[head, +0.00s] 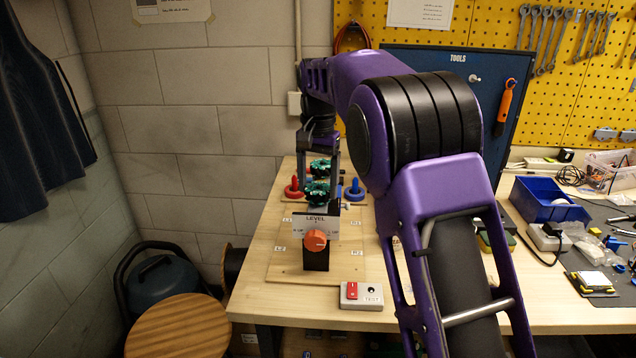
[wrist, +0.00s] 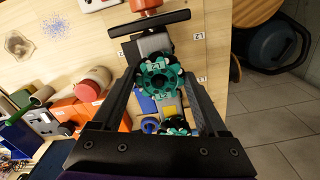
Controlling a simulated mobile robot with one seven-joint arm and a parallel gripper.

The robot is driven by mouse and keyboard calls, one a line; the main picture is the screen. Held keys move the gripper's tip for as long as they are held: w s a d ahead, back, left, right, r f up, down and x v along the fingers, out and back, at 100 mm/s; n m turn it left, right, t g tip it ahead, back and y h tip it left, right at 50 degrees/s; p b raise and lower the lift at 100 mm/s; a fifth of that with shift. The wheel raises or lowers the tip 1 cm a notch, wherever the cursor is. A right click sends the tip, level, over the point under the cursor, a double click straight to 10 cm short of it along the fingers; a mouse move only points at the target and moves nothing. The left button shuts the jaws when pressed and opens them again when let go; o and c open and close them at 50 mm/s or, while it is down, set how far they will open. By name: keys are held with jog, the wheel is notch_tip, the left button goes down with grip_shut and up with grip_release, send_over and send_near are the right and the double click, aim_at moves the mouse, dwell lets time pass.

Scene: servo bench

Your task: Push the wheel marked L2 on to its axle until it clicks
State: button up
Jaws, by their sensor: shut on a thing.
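A green toothed wheel (wrist: 160,83) sits between the fingertips of my gripper (wrist: 160,76) in the wrist view, and the gripper is shut on it. The head view shows this wheel (head: 316,193) just above the LEVEL box (head: 316,223). I cannot make out an axle or whether the held wheel is seated on one.
The LEVEL box carries an orange knob (head: 316,240). A red part (head: 293,189) and a blue part (head: 354,190) stand on either side behind it. A switch box marked TEST (head: 362,296) lies near the front edge. A blue bin (head: 547,197) and clutter fill the right side.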

jog(key=shift+f, duration=0.15)
jog(key=o, duration=1.5)
jog(key=shift+c, duration=0.2)
jog(key=shift+r+p, duration=0.9)
jog(key=shift+r, duration=1.65)
